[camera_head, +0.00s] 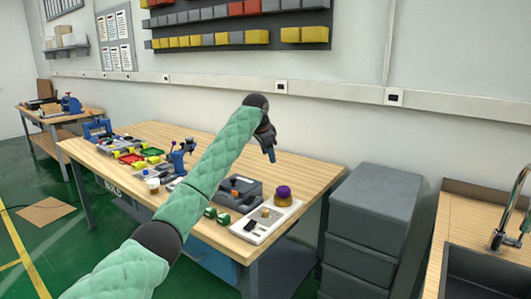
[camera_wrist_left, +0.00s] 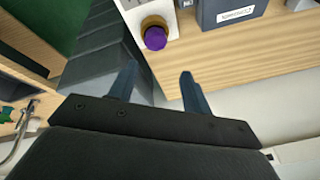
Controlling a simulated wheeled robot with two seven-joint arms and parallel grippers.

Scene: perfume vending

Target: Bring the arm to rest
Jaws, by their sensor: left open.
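My left arm (camera_head: 215,160), in a green quilted sleeve, reaches up from the lower left in the head view. Its gripper (camera_head: 270,153) hangs above the right part of the wooden workbench, pointing down. In the left wrist view the two blue fingers (camera_wrist_left: 158,82) stand apart with nothing between them. The purple cap also shows beyond the fingers in the left wrist view (camera_wrist_left: 155,37). My right gripper is not in view.
The workbench (camera_head: 310,180) holds a dark grey box (camera_head: 240,191), a blue device (camera_head: 178,157) and small coloured bins at its left. A grey drawer cabinet (camera_head: 368,215) stands right of it, then a sink counter (camera_head: 460,215). Bare bench lies behind the tray.

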